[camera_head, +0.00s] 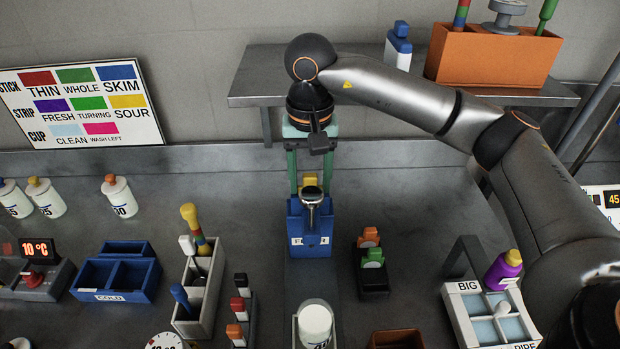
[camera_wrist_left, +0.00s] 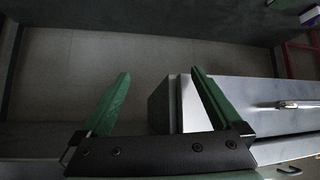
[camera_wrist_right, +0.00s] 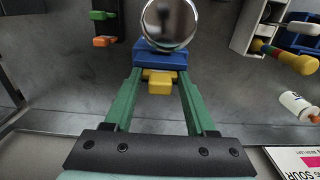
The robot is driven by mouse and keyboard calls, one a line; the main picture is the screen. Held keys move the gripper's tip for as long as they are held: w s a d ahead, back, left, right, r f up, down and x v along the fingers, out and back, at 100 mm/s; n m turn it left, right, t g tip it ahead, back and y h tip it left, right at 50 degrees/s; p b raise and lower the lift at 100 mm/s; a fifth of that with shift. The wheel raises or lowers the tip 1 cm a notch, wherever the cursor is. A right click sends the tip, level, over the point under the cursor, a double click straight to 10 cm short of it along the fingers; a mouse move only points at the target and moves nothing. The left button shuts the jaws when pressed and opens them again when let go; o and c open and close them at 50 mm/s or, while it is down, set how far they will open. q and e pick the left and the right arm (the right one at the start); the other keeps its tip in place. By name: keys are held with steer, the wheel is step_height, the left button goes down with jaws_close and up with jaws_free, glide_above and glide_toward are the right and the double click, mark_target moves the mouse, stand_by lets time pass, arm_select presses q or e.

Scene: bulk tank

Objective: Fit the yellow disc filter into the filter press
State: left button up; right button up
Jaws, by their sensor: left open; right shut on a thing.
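My right gripper (camera_head: 309,178) points down over the blue filter press (camera_head: 310,240) in the middle of the counter. Its green fingers are shut on a small yellow block (camera_wrist_right: 160,86), seemingly the grip of the yellow disc filter. The yellow part also shows in the head view (camera_head: 310,179), at the top of the press. The disc itself is hidden, so I cannot tell how far in it sits. A shiny round metal knob (camera_head: 312,194) stands at the front of the press and looms in the right wrist view (camera_wrist_right: 170,22). My left gripper (camera_wrist_left: 162,75) is open and empty, away from the counter top.
A black rack (camera_head: 373,283) with orange and green tabs stands right of the press. A grey caddy (camera_head: 201,285) with coloured sticks stands left. A white jar (camera_head: 315,322) is in front. A shelf (camera_head: 258,88) with an orange box (camera_head: 492,60) is behind.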

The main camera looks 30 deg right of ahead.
steer(key=o, duration=1.3)
steer(key=shift+o, duration=0.2)
step_height(320, 180, up, 12)
steer(key=p, duration=0.1)
steer(key=shift+r, duration=0.15)
